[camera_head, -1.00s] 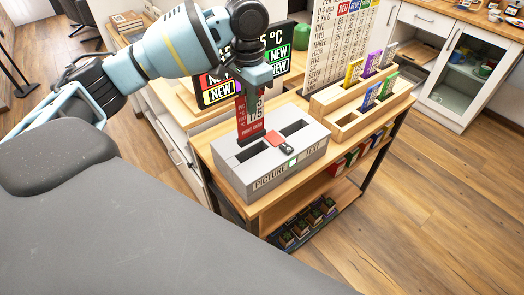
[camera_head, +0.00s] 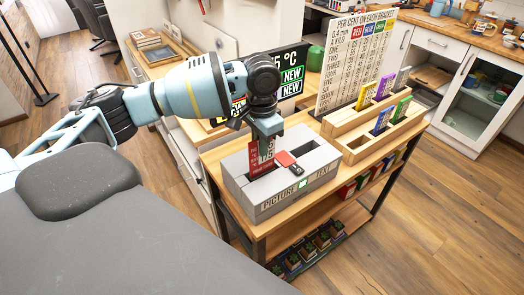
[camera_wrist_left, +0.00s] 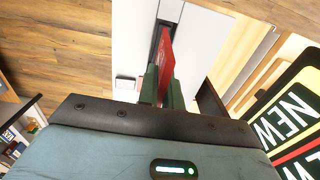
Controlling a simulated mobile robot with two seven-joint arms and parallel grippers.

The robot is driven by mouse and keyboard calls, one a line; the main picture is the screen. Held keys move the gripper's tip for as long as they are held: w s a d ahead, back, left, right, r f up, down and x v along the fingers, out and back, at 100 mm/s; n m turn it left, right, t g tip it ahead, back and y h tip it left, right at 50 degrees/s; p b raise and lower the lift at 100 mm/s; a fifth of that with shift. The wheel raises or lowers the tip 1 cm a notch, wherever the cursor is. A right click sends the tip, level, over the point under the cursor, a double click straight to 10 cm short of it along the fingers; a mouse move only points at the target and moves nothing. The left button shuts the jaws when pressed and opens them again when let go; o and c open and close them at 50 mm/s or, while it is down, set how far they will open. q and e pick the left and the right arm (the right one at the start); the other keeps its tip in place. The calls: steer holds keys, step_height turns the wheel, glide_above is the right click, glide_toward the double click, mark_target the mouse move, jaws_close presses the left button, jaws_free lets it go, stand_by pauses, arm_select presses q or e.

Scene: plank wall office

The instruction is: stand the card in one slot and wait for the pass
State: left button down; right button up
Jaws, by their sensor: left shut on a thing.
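The red card (camera_head: 254,160) with white print is held upright by my left gripper (camera_head: 265,133). The grey box (camera_head: 270,207) has two dark slots in its top, above the words PICTURE and TEXT. The card's lower end is at the left slot, above PICTURE; I cannot tell how deep it sits. In the left wrist view the card (camera_wrist_left: 167,48) is between the green fingers of my gripper (camera_wrist_left: 162,80), in line with the dark slot. The slot on the right (camera_head: 302,148) looks empty. My right gripper is not in view.
A wooden rack (camera_head: 350,121) with several coloured cards stands behind to the right. A printed board (camera_head: 355,60) and a black sign (camera_head: 291,75) stand behind. The floor at right is clear.

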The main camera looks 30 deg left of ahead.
mark_target(262, 159)
arm_select(q)
steer(key=shift+f, duration=1.4)
steer(key=c, duration=1.6)
jaws_free()
steer(key=shift+o, duration=0.2)
